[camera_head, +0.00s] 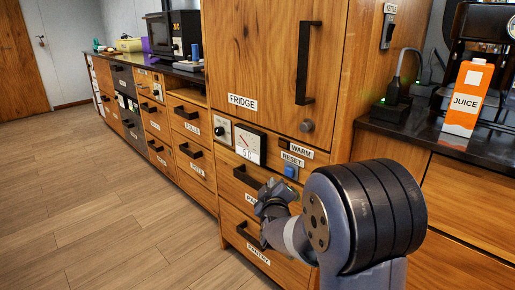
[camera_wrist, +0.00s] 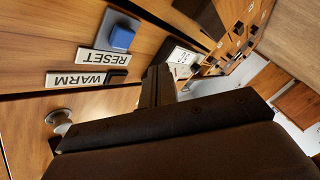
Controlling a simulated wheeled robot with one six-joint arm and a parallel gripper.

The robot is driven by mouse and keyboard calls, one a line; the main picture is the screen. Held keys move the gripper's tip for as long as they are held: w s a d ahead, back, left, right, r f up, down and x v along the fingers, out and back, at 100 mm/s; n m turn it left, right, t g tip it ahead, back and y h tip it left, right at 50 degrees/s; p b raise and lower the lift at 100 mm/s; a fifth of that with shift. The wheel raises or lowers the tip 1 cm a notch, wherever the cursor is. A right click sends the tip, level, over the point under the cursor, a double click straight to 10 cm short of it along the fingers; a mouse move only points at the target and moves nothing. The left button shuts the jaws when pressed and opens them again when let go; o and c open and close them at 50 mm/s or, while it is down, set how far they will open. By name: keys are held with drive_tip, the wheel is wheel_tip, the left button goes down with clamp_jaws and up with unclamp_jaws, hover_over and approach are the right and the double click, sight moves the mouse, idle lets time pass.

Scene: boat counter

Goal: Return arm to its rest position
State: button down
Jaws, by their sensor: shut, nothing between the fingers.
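My arm reaches in from the lower right of the head view, with its large dark joint in front of the lower cabinet. My gripper (camera_head: 268,198) is in front of the drawers under the fridge, left of and below the blue reset button (camera_head: 291,171). In the wrist view my gripper (camera_wrist: 158,78) shows its dark fingers together, with nothing held. The reset button (camera_wrist: 122,37) and the dark warm button (camera_wrist: 117,76) are to the left of the fingers there. I cannot tell whether the gripper touches the cabinet front.
The fridge door (camera_head: 270,55) is shut and has a black handle. A juice carton (camera_head: 467,98) stands on the dark counter at right, beside a coffee machine. A long row of drawers (camera_head: 155,118) runs back at left. The wooden floor (camera_head: 90,190) is clear.

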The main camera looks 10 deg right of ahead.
drive_tip(key=shift+w+d+r+p, duration=0.2)
drive_tip(key=shift+w+d+p, duration=0.25)
drive_tip(key=shift+p, duration=0.8)
drive_tip(key=s+a, duration=0.1)
drive_tip(key=a, duration=0.1)
drive_tip(key=s+a, duration=0.2)
drive_tip(key=shift+s+a+f, duration=0.2)
drive_tip(key=shift+s+a, duration=0.1)
drive_tip(key=shift+d, duration=0.1)
